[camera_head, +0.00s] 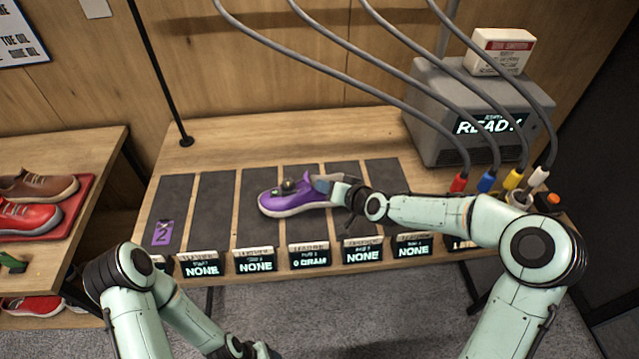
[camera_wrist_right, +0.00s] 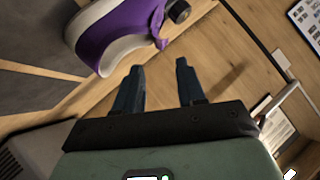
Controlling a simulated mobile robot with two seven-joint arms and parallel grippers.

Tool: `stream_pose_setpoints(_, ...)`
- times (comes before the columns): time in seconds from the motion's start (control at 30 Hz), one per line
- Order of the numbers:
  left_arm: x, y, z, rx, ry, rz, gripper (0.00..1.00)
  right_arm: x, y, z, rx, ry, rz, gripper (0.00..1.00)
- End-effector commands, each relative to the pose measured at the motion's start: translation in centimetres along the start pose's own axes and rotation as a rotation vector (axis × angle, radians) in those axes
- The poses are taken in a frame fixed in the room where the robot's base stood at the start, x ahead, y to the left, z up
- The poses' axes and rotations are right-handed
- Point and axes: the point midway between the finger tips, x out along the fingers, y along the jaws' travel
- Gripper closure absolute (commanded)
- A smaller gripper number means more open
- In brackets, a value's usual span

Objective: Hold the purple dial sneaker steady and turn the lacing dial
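The purple sneaker (camera_head: 292,202) with a pale sole lies on a dark mat strip of the bench, its toe toward the left. A dark round knob (camera_head: 288,186), likely the lacing dial, sits on its top. My right gripper (camera_head: 324,183) is at the sneaker's right end. In the right wrist view my right gripper (camera_wrist_right: 160,70) is open with nothing between its fingers, and the sneaker (camera_wrist_right: 115,35) is beyond the fingertips, up and left. The knob (camera_wrist_right: 179,10) shows at that view's top edge. My left gripper (camera_head: 250,350) is low at the bottom edge, its fingers unclear.
The wooden bench (camera_head: 225,130) has several dark strips with small display signs (camera_head: 255,260) along the front. A purple tag (camera_head: 162,233) lies on the left strip. A grey machine (camera_head: 440,110) with hanging cables stands at right. Other shoes (camera_head: 30,218) sit on a left shelf.

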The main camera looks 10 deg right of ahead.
Motion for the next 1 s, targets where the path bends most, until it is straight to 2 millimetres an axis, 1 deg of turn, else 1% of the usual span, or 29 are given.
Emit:
stream_pose_setpoints(0.03,0.0,0.0,0.0,0.000,0.000,0.000,0.37,0.9,-0.2,0.2,-0.001,-0.003,-0.004,0.60)
stream_pose_setpoints(0.3,0.0,0.0,0.0,0.000,0.000,0.000,0.37,6.2,-0.2,0.2,-0.003,-0.004,-0.003,0.60)
stream_pose_setpoints(0.5,0.0,0.0,0.0,0.000,0.000,0.000,0.37,9.2,-0.1,0.2,-0.005,-0.003,-0.001,0.60)
stream_pose_setpoints(0.6,0.0,0.0,0.0,0.000,0.000,0.000,0.37,10.0,-0.1,0.2,-0.006,-0.004,-0.001,0.60)
stream_pose_setpoints(0.7,0.0,0.0,0.0,0.000,0.000,0.000,0.37,10.5,-0.1,0.2,-0.005,-0.004,-0.001,0.60)
stream_pose_setpoints(1.0,0.0,0.0,0.0,0.000,0.000,0.000,0.37,10.7,-0.1,0.2,-0.005,-0.003,0.000,0.60)
